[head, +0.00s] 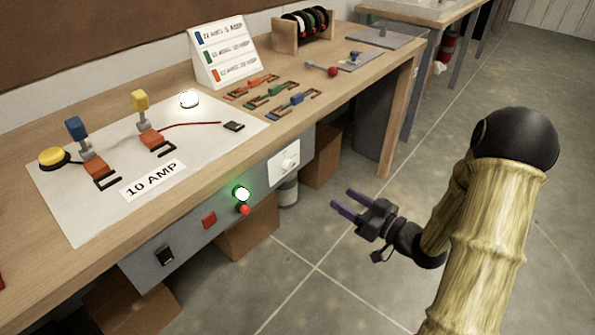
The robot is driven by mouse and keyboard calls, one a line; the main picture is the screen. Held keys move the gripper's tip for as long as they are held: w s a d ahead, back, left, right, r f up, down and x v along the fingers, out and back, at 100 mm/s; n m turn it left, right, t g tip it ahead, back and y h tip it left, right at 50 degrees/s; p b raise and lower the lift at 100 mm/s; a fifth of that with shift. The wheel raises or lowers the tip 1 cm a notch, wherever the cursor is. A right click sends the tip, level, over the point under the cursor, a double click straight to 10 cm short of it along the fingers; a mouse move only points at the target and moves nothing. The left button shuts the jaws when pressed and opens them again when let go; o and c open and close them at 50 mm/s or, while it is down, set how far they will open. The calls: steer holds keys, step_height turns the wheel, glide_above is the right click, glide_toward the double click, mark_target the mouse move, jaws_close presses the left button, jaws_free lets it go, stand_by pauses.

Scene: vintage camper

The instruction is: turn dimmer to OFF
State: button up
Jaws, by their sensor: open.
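The likely dimmer is a white round knob (289,163) on a white plate, at the right end of the grey panel on the bench front. Its setting and any OFF mark are too small to read. My gripper (341,198) is open and empty, its two purple fingers apart and pointing left. In the picture it is to the right of and below the knob, apart from it, in front of the bench over the tiled floor.
The grey front panel (190,236) also carries a lit green lamp (242,194), a red button (244,210), a red switch (209,220) and a black rocker switch (166,255). Cardboard boxes (248,233) stand under the bench. The floor around my gripper is clear.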

mark_target(291, 167)
steer(key=b+x, duration=0.1)
steer(key=x, duration=1.6)
steer(key=c, duration=1)
steer(key=shift+o, duration=0.2)
